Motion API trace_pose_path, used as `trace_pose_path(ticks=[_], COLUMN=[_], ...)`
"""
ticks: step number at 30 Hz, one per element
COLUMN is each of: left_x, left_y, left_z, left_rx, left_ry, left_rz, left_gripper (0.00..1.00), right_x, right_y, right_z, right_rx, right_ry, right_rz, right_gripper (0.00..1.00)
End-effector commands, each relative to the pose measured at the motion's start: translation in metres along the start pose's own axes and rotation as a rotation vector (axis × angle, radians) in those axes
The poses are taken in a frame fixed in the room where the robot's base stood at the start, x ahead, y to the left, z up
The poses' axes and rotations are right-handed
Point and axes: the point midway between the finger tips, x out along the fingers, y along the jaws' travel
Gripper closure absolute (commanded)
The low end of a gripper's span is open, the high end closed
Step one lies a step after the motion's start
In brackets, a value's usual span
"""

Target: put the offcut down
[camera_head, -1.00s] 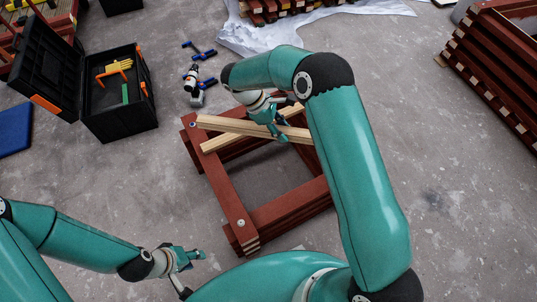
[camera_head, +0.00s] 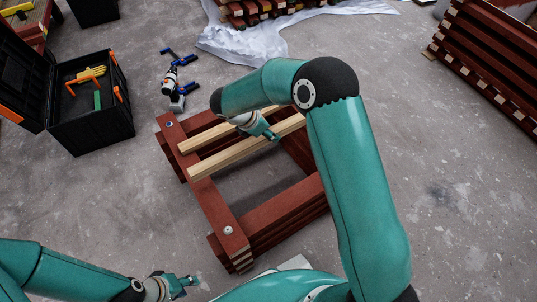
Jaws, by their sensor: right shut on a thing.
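The offcut is a pale wood batten (camera_head: 215,163), held by my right gripper (camera_head: 272,135) near its right part. It lies across the opening of a red-brown batten stack (camera_head: 212,200), its left end over the left rail. I cannot tell whether it touches the stack. A second pale batten (camera_head: 205,139) lies behind it, roughly parallel and apart from it. My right arm hides the right end of the front batten. My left gripper (camera_head: 188,282) is low at the bottom edge, empty and apparently open, partly cut off.
An open black toolbox (camera_head: 95,125) stands at the left. Blue-handled clamps (camera_head: 183,91) and a drill (camera_head: 170,80) lie behind the stack. A white sheet (camera_head: 245,45) lies at the back. More red-brown battens (camera_head: 485,75) are piled at the right. Grey floor surrounds the stack.

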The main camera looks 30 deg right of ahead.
Motion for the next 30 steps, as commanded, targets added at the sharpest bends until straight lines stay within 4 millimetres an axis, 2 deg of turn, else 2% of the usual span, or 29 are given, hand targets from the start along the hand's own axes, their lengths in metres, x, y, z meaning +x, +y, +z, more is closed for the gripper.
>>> trace_pose_path(ticks=[1, 6, 14, 21, 29, 30], left_x=[0.009, 0.017, 0.022, 0.033, 0.033, 0.033], left_y=[-0.003, -0.006, -0.008, -0.012, -0.012, -0.012], left_z=[0.0, 0.0, 0.0, 0.0, 0.0, 0.0], left_rx=[0.0, 0.0, 0.0, 0.0, 0.0, 0.0], left_ry=[0.0, 0.0, 0.0, 0.0, 0.0, 0.0], left_rz=[0.0, 0.0, 0.0, 0.0, 0.0, 0.0], left_gripper=[0.6, 0.6, 0.6, 0.6, 0.6, 0.6], right_x=[0.016, 0.041, 0.055, 0.083, 0.084, 0.085], right_y=[-0.001, 0.0, 0.0, 0.0, 0.001, 0.0], right_z=[-0.01, -0.026, -0.035, -0.053, -0.054, -0.055], right_rx=[-0.001, 0.001, 0.002, 0.001, 0.002, 0.001], right_ry=[0.0, 0.0, -0.001, 0.0, 0.0, 0.001], right_rz=[-0.003, -0.002, 0.0, -0.002, 0.001, 0.0], right_gripper=[1.0, 1.0, 1.0, 1.0, 1.0, 0.64])
